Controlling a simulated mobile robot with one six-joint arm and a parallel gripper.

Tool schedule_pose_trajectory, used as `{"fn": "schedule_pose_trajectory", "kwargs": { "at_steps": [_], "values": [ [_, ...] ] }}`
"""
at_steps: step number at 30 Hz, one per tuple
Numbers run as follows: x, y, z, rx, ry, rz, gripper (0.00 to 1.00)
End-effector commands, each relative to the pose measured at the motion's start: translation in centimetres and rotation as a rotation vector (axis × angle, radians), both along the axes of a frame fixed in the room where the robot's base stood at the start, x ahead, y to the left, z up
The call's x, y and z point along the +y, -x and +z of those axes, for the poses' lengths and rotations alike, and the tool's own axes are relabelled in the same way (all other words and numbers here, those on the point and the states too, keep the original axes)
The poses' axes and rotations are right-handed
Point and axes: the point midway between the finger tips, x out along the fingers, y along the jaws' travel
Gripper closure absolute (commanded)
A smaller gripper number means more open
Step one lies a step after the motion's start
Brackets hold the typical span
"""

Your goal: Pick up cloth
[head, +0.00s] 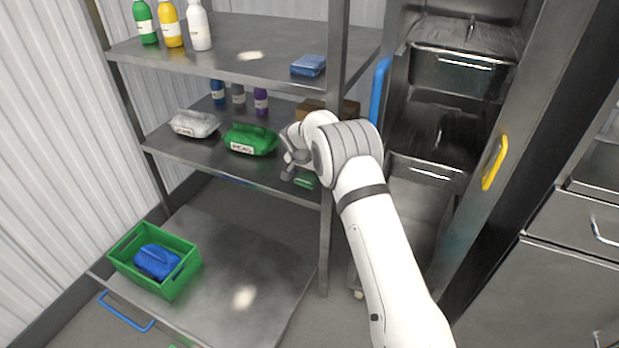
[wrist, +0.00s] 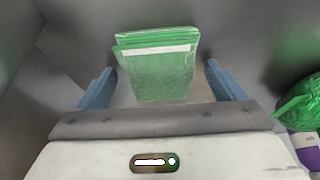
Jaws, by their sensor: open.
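A folded stack of green cloth (wrist: 158,72) with a pale band lies on a grey metal surface in the wrist view. My gripper (wrist: 161,80) is open, with one blue-grey finger on each side of the cloth and a gap visible on both sides. In the head view, my gripper (head: 292,163) is at the right end of the middle shelf, and a small green piece of the cloth (head: 304,181) shows just below it. The rest of the cloth is hidden there by my arm.
A green bag (head: 250,139) and a white bag (head: 194,124) lie left on the middle shelf (head: 180,153), with small bottles behind. A shelf post (head: 332,240) stands close to my arm. A blue packet (head: 308,66) lies on the shelf above. A green crate (head: 125,262) stands below.

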Motion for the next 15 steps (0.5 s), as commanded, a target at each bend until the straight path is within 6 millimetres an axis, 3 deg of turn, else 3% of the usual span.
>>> {"fn": "schedule_pose_trajectory", "kwargs": {
  "at_steps": [2, 15],
  "values": [
    [-0.02, 0.0, -0.06, 0.0, 0.0, 0.0, 0.13],
    [-0.03, 0.0, -0.08, 0.001, -0.001, -0.001, 0.49]
  ]
}}
